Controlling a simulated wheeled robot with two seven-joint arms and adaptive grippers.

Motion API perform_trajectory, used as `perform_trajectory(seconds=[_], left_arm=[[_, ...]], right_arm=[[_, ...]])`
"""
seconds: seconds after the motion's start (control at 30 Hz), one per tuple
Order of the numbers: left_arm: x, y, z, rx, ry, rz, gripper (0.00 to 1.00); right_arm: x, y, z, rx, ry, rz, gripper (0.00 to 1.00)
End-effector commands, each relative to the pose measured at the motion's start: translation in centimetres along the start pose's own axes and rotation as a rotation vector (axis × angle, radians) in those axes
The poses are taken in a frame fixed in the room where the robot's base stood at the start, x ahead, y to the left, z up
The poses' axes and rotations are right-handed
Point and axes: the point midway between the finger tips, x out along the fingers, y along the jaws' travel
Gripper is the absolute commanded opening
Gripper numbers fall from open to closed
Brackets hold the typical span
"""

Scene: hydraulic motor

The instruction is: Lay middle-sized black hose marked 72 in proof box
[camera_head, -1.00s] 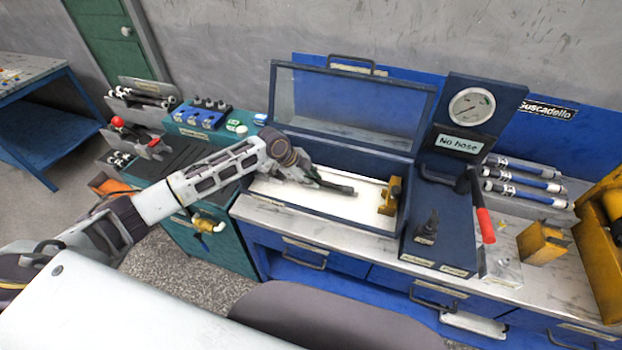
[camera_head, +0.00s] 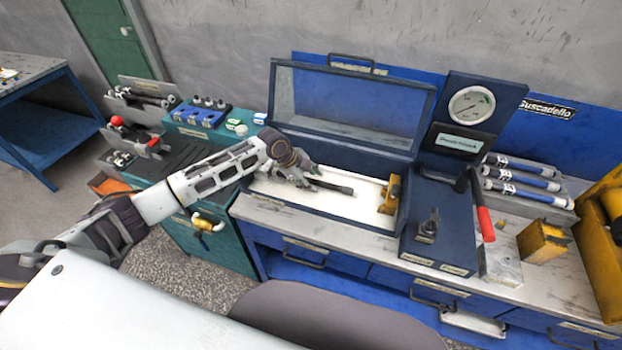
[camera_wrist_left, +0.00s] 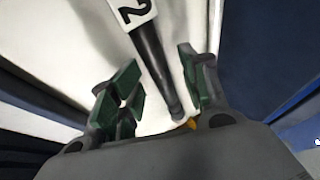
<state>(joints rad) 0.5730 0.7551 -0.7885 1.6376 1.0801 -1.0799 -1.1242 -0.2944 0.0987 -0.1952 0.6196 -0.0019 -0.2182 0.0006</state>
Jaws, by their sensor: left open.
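The black hose (camera_head: 332,187) lies on the white floor of the open proof box (camera_head: 340,216). In the left wrist view the hose (camera_wrist_left: 152,55) has a white label showing a "2"; the rest of the number is cut off. My left gripper (camera_head: 306,178) is inside the box, close above the hose. In the left wrist view its green-padded fingers (camera_wrist_left: 152,88) stand open on either side of the hose, with visible gaps. My right gripper is not in view.
The box's clear lid (camera_head: 350,105) stands raised behind. A yellow block (camera_head: 390,194) stands at the box's right end. A gauge panel (camera_head: 470,105) and red-handled lever (camera_head: 485,222) are to the right. Several blue-and-white cylinders (camera_head: 525,185) lie farther right.

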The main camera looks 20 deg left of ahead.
Motion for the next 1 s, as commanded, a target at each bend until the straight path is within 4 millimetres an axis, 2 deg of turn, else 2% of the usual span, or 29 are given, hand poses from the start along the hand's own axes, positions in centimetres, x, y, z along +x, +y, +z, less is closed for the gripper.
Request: perform_trajectory(seconds=[0.27, 0.47, 1.0], left_arm=[[-0.2, 0.1, 0.2, -0.001, -0.003, 0.003, 0.45], [-1.6, 0.1, 0.2, 0.000, -0.003, 0.002, 0.45], [-8.9, 0.0, 0.1, 0.001, -0.002, 0.000, 0.45]], right_arm=[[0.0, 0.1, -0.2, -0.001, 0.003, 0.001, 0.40], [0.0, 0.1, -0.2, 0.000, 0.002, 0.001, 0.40], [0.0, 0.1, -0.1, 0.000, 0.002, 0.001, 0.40]])
